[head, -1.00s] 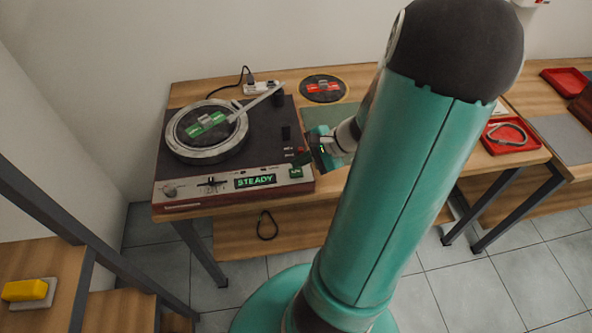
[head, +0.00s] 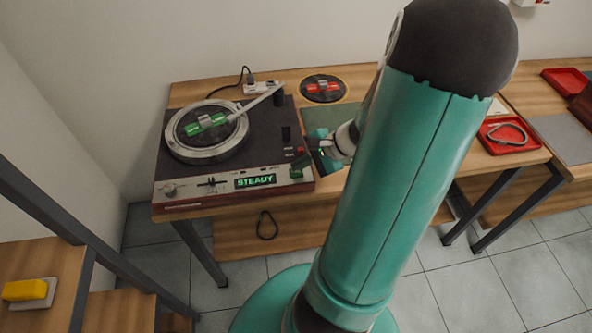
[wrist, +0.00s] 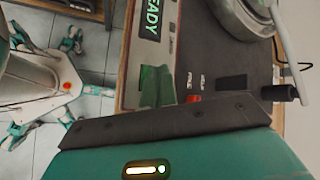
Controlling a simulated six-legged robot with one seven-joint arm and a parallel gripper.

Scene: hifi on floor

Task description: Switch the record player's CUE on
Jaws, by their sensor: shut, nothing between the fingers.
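The record player (head: 262,130) stands on the wooden table, with a dark deck and a silver front strip. Its lit display (head: 255,181) reads STEADY; part of it also shows in the wrist view (wrist: 153,18). My gripper (head: 303,160) is shut and empty over the deck's right front corner. I cannot read which label is CUE, nor tell whether the fingers touch anything.
A red tray (head: 507,136) is on the right. A yellow block (head: 25,290) is at lower left.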

